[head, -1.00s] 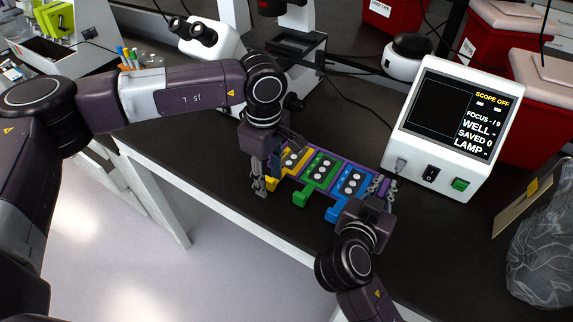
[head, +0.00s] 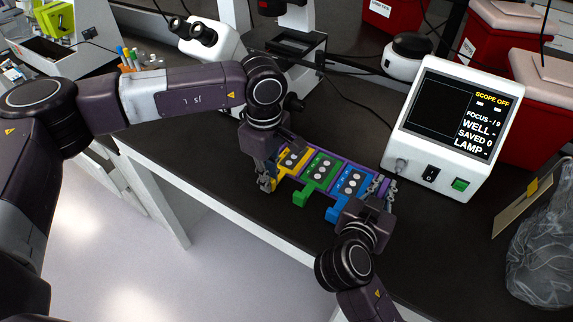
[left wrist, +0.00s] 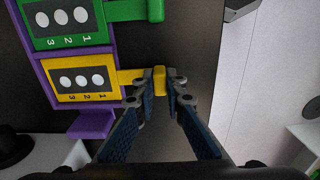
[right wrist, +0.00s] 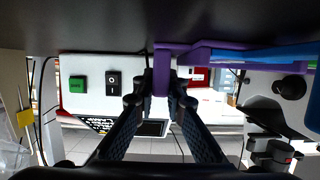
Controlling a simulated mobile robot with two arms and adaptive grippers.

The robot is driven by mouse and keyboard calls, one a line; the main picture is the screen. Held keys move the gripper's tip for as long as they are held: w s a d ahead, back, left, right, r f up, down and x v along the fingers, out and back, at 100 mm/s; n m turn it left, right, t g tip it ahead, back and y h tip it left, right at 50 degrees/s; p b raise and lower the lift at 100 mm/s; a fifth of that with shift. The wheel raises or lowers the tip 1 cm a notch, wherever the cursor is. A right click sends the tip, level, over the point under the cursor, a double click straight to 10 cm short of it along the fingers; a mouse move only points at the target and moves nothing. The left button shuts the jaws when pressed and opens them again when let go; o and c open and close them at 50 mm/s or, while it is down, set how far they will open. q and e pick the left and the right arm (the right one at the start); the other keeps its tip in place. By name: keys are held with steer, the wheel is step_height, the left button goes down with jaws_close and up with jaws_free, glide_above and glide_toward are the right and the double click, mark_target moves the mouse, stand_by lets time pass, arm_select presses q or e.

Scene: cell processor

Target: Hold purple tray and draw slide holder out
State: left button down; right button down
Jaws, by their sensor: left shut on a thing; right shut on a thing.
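The purple tray (head: 390,187) lies on the dark bench and holds a yellow slide holder (head: 294,160), a green one (head: 320,170) and a blue one (head: 350,180). Each has a handle toward the bench's front edge. My left gripper (head: 266,184) is shut on the yellow slide holder's handle, shown between its fingertips in the left wrist view (left wrist: 159,80). The yellow holder's slide plate still sits within the tray. My right gripper (head: 380,190) is shut on the tray's purple end tab, seen in the right wrist view (right wrist: 161,76).
A white control box (head: 455,130) with a screen stands behind and right of the tray. A microscope (head: 300,60) stands behind it. Red bins (head: 480,45) stand at the back right. The bench's white front edge (head: 215,210) runs close before the tray.

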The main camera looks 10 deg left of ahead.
arm_select(q)
steer(key=shift+r, duration=0.4)
steer(key=shift+r, duration=1.25)
step_height(320, 180, up, 7)
stand_by(0.4)
arm_select(e)
steer(key=c, duration=1.9)
jaws_free()
steer(key=shift+s, duration=0.1)
